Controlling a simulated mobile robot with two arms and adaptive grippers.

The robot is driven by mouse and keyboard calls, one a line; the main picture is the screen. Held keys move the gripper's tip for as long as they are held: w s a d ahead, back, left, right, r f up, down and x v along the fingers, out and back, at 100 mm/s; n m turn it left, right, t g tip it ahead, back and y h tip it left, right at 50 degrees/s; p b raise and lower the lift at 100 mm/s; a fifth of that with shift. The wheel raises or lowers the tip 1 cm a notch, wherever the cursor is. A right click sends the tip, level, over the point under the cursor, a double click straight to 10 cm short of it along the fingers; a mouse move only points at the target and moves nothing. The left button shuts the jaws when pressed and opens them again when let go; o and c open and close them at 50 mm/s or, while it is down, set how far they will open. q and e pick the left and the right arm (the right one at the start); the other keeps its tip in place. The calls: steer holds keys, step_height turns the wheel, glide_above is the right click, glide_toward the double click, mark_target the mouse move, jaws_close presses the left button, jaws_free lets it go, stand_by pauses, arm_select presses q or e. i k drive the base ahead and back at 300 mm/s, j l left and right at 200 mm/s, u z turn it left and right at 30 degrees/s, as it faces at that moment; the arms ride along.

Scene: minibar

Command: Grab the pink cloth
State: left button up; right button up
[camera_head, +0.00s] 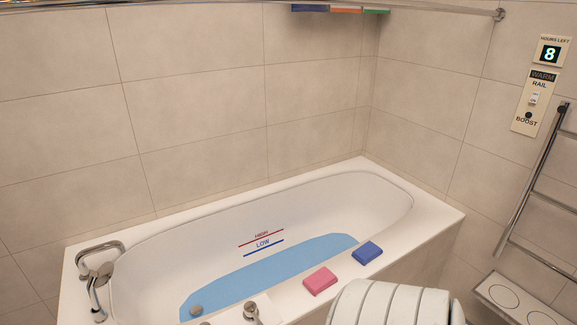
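The pink cloth (320,281) is a small folded block lying flat on the near rim of the white bathtub (435,228). A similar blue cloth (367,252) lies on the same rim, a little farther back and to the right. The two are apart. Neither of my grippers is in view, and nothing is touching the pink cloth.
Blue water (285,268) covers the tub bottom. A chrome tap (100,275) stands at the left end. A white ribbed shape (385,305), unclear, is close at the bottom, right of the pink cloth. A towel rail (535,190) is at the right wall.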

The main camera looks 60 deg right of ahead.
mark_target(322, 279)
steer(key=z, duration=2)
